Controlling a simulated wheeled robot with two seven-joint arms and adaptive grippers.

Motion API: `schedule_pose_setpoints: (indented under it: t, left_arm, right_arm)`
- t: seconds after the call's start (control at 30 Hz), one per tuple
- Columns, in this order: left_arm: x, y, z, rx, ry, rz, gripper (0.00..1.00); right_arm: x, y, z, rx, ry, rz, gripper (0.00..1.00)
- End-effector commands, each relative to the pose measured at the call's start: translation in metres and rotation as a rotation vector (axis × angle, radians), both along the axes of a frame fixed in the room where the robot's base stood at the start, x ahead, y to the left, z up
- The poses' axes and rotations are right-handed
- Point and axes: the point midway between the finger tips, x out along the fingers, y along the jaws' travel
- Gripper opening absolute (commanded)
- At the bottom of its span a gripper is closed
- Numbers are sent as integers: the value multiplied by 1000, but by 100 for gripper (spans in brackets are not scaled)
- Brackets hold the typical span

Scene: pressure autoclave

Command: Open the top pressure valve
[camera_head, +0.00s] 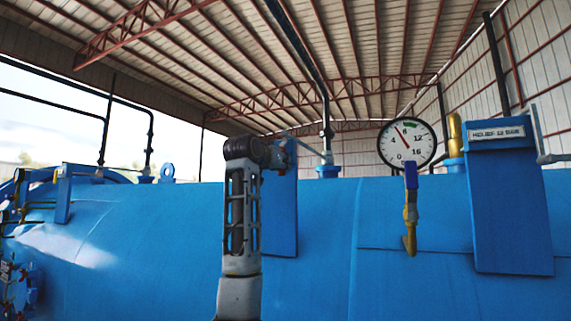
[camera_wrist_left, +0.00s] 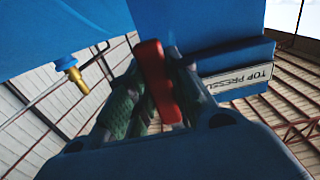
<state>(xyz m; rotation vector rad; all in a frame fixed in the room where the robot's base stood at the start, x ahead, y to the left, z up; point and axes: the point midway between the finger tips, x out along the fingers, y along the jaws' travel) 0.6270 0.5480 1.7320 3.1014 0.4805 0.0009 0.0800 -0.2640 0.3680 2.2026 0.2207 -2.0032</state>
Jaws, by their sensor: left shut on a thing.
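The top pressure valve's red handle (camera_wrist_left: 160,85) stands between the fingers of my left gripper (camera_wrist_left: 158,92) in the left wrist view. The gripper is shut on it. Beside it is a blue panel with a white label (camera_wrist_left: 237,81) whose visible letters begin "TOP PRESSU". In the head view my left arm rises from the bottom, and the left gripper (camera_head: 286,152) is at the top of the left blue panel (camera_head: 284,215). The arm hides the red handle and the label there. My right gripper is in neither view.
A large blue vessel (camera_head: 150,225) fills the lower head view. To the right are a round pressure gauge (camera_head: 407,143), a blue-handled brass valve (camera_head: 410,215) and another labelled blue panel (camera_head: 508,205). A vertical pipe (camera_head: 327,125) stands just right of the gripper.

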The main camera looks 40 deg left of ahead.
Motion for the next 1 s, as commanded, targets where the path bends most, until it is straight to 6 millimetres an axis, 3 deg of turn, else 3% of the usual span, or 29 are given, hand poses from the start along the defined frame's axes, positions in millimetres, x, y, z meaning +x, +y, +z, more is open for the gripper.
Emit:
schedule_pose_setpoints:
  t: [0.47,0.5,0.63,1.0]
  left_arm:
    - [0,2,-2,21,14,1,0]
    - [0,2,-2,20,13,1,24]
    - [0,2,-1,20,10,1,41]
    - [-1,2,0,18,7,0,43]
  right_arm:
    - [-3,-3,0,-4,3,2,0]
    - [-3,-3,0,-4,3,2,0]
    - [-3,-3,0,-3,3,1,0]
    - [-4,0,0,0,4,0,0]
